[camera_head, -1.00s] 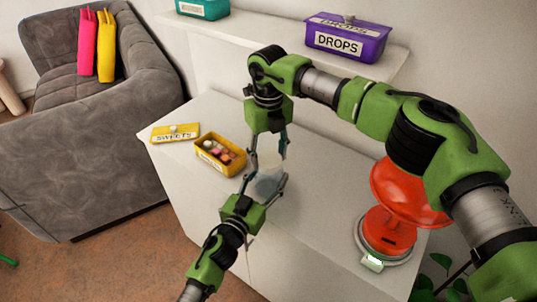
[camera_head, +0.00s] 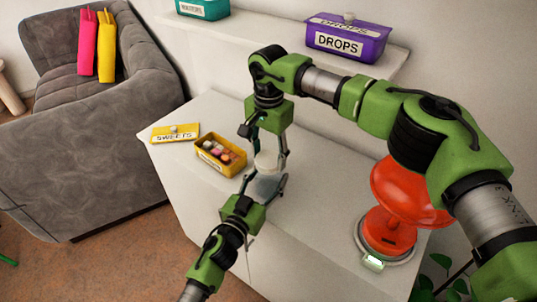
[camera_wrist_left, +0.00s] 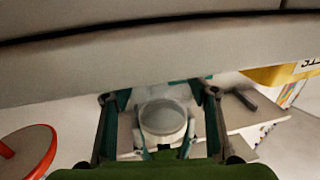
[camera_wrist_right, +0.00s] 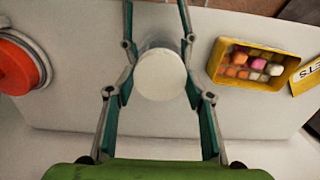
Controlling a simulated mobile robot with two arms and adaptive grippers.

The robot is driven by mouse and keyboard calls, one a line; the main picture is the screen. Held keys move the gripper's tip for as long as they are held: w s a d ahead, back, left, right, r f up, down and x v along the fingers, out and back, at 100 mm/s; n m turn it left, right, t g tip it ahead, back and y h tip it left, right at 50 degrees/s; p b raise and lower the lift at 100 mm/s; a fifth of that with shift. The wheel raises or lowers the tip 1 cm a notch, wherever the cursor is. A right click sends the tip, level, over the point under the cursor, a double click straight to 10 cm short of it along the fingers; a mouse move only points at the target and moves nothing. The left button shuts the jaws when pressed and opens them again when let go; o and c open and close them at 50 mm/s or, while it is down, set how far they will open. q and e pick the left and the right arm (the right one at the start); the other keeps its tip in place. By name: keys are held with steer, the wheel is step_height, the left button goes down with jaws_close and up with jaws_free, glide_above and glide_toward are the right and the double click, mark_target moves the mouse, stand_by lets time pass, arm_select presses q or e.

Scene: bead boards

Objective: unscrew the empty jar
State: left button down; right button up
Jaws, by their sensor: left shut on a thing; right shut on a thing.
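The clear, empty-looking jar (camera_head: 264,187) is held above the white counter in the head view. Its round white lid (camera_head: 267,162) sits at its top; I cannot tell whether a gap parts them. My left gripper (camera_head: 264,182) is shut on the jar from the front. My right gripper (camera_head: 271,160) comes from above and is shut on the lid. In the right wrist view the lid (camera_wrist_right: 160,75) shows between the fingers (camera_wrist_right: 160,72). In the left wrist view the jar (camera_wrist_left: 163,119) is between the fingers (camera_wrist_left: 163,125), its far side hidden.
A yellow box (camera_head: 220,155) of colored sweets stands left of the jar, its SWEETS lid (camera_head: 175,133) beside it. A red scale (camera_head: 390,230) stands at the right. A purple DROPS box (camera_head: 347,40) and a teal box (camera_head: 203,9) are on the shelf behind. The front-left counter is bare.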

mark_target(269, 158)
steer(key=n, duration=0.4)
steer(key=shift+n, duration=0.3)
steer(key=shift+r, duration=0.15)
steer(key=shift+r, duration=1)
steer(key=shift+r, duration=2)
arm_select(q)
steer(key=c, duration=0.8)
jaws_free()
